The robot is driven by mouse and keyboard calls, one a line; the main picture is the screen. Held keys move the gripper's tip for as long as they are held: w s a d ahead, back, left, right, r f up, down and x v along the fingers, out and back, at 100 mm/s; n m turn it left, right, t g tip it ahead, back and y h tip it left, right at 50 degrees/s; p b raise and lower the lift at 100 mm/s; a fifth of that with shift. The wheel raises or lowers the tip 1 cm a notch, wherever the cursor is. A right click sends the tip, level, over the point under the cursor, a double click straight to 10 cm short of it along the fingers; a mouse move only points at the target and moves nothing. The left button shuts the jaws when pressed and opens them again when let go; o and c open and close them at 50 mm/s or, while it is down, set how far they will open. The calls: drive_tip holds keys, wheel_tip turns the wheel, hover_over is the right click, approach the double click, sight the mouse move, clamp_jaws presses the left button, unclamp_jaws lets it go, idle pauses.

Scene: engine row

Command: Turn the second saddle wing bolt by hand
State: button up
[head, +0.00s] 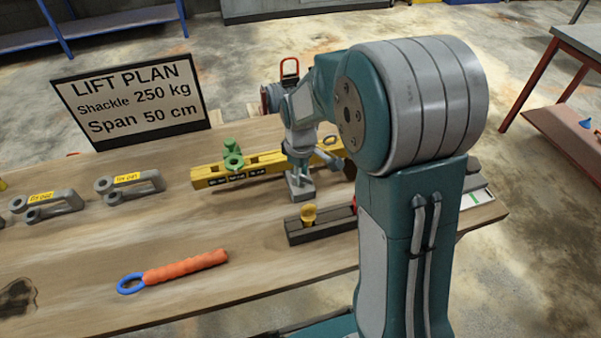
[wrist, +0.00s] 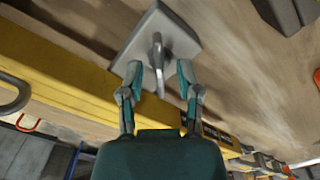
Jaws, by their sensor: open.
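A grey square block (head: 302,194) sits on the table at the near side of the yellow beam (head: 215,179). In the wrist view its flat top (wrist: 178,30) carries a thin upright grey wing (wrist: 158,52), which looks like the wing bolt. My gripper (head: 298,172) points down over the block. In the wrist view my gripper (wrist: 160,75) is open, with one finger on each side of the wing. I cannot tell whether either finger touches it. A green fitting with a ring (head: 232,158) is on the beam, left of my gripper.
A dark holder with a yellow knob (head: 308,214) lies close in front of the block. Two grey shackles (head: 130,184) lie at left. A lift plan sign (head: 132,102) stands behind.

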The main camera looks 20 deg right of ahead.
clamp_jaws()
drive_tip(key=shift+m, duration=0.3)
